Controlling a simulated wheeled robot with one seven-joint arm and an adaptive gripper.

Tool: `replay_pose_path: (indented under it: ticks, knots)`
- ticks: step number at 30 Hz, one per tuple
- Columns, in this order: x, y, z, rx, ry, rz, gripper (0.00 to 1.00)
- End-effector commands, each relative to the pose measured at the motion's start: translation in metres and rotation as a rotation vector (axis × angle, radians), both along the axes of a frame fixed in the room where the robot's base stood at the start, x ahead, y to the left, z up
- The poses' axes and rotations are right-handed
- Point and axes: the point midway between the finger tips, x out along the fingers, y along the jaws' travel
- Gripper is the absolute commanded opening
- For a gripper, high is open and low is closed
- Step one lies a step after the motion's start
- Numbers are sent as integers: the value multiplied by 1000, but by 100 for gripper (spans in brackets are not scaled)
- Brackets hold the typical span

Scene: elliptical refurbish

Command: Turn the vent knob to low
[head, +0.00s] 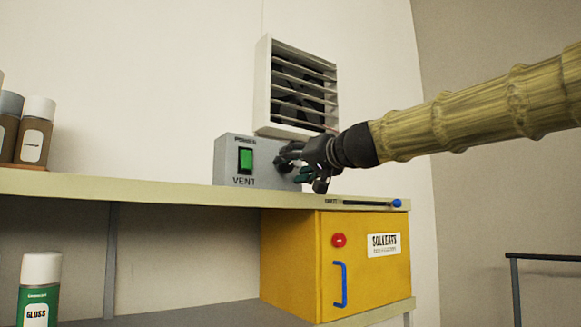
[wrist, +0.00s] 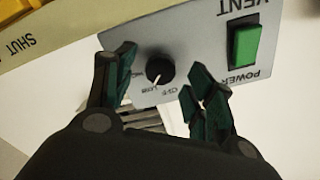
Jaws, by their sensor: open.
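The grey vent control box (head: 228,175) stands on the shelf, with a green power switch (head: 246,160) and the word VENT. In the wrist view the box appears upside down, and its round black knob (wrist: 160,69) has a pale pointer mark slanting down. My gripper (head: 302,167) is at the right part of the box and hides the knob in the head view. In the wrist view my gripper (wrist: 160,62) is open, with one finger on each side of the knob and gaps between.
A white louvred vent (head: 264,95) is on the wall above the box. Below the shelf (head: 130,190) is a yellow solvents cabinet (head: 365,275) with a blue handle. A slider with a blue knob (head: 397,203) is on the shelf's front edge. Bottles (head: 35,135) stand far left.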

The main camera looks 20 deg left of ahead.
Motion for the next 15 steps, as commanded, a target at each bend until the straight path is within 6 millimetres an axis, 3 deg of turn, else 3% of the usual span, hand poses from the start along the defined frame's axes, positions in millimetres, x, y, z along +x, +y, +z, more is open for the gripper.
replay_pose_path:
  ticks: [15]
  knots:
    - [-49, -64, 1, 2, -1, 0, 55]
